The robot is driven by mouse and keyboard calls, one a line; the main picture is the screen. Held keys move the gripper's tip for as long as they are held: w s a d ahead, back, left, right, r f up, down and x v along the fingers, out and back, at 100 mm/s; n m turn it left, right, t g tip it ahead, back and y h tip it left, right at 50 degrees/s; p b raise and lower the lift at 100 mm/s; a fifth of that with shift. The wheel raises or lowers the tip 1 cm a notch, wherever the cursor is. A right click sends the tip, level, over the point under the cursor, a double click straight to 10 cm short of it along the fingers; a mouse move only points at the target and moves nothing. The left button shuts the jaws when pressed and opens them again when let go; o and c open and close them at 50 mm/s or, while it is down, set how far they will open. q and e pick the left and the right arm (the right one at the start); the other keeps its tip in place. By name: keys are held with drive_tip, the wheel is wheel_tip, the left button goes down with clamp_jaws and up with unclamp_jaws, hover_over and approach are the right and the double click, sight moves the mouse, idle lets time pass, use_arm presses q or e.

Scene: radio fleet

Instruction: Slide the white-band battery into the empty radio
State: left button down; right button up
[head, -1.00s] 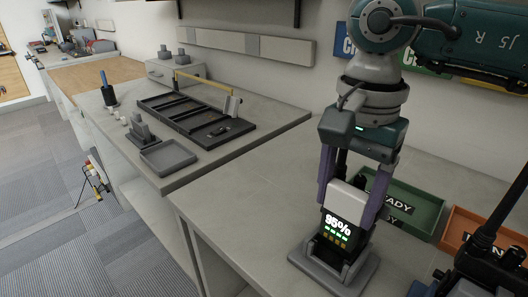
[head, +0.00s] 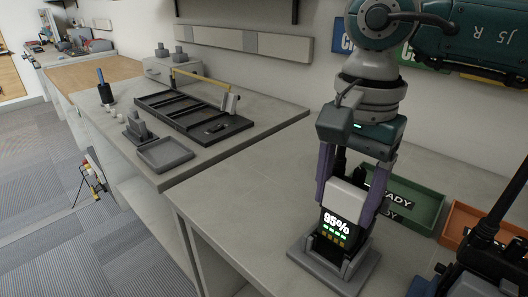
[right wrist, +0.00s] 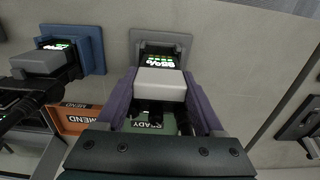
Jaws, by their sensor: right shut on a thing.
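My right gripper (head: 347,188) has its purple fingers closed on the sides of a pale block, which I take to be the white-band battery (head: 345,197). Its pale top also shows between the fingers in the right wrist view (right wrist: 160,84). It sits upright over a grey cradle (head: 298,253). A lit screen just below the pale part reads 95% with green bars (head: 336,226). Dark upright parts behind the battery look like the radio; the gripper and battery hide most of it. I cannot tell how deep the battery sits. My left gripper is not in view.
A green READY tray (head: 432,205) stands close behind the right gripper, with an orange tray (head: 458,222) beside it. A black unit with an antenna (head: 490,232) stands at the right, by a blue cradle (right wrist: 91,45). The bench left of the grey cradle is clear.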

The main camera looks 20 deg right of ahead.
sight(334, 239)
drive_tip(key=shift+f+b, duration=1.9)
drive_tip(key=shift+f, duration=0.15)
drive_tip(key=o, duration=1.5)
drive_tip(key=shift+r, duration=0.15)
wheel_tip(334, 239, up, 10)
drive_tip(key=shift+f, duration=0.1)
drive_tip(key=shift+p, duration=0.3)
